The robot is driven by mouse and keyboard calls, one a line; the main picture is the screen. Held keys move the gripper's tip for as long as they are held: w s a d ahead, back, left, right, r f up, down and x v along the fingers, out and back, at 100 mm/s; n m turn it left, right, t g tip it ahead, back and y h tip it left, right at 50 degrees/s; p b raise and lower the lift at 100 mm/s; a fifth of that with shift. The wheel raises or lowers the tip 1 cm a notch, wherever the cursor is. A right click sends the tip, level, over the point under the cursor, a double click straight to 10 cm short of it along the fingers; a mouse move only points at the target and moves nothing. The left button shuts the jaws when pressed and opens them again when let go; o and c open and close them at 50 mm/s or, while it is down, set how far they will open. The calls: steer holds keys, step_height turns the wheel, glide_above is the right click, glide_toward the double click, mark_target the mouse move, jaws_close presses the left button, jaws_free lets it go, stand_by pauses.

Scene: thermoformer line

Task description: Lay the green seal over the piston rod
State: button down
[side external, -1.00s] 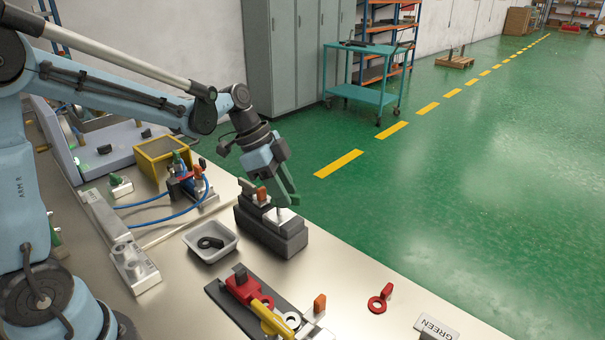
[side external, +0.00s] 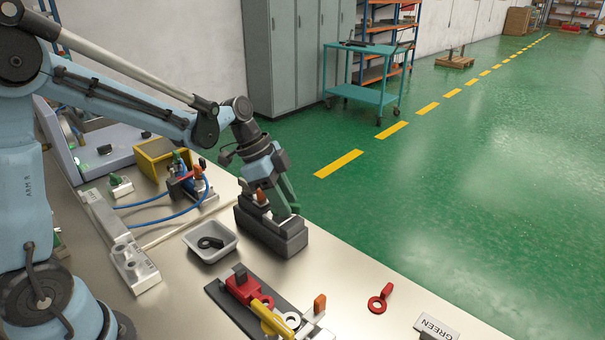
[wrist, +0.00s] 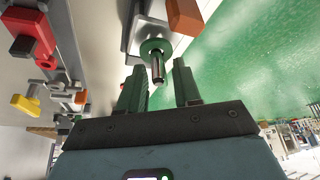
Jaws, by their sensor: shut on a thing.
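The green seal (wrist: 149,46) shows in the wrist view as a flat ring just beyond my fingertips. The piston rod (wrist: 159,70) is a shiny metal shaft; the ring appears to encircle it, and the rod's end points towards the camera. My gripper (wrist: 160,68) has one green finger on each side of the ring and rod and is shut on the seal; the exact contact is hard to see. In the side external view my gripper (side external: 283,208) is down at the dark block (side external: 262,236), where fingers hide the seal and rod.
An orange tab (side external: 261,196) stands beside my fingers. A red and yellow toggle clamp (side external: 268,317), a red ring with a tab (side external: 377,304) and a GREEN sign (side external: 437,328) are nearer the camera. Bench between them is clear.

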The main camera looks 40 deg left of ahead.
steer(key=shift+f, duration=0.4)
steer(key=c, duration=0.7)
jaws_free()
steer(key=shift+r, duration=0.1)
steer(key=v, duration=1.2)
steer(key=s+d+f+n+t+y, duration=0.1)
steer(key=s+f+n+t+y, duration=0.1)
steer(key=s+n, duration=0.2)
steer(key=s+d+f+n+t+y, duration=0.2)
steer(key=s+n, duration=0.3)
steer(key=n, duration=0.3)
steer(key=shift+s+d+f+t, duration=0.25)
steer(key=shift+d+f+t, duration=0.1)
steer(key=shift+f, duration=0.25)
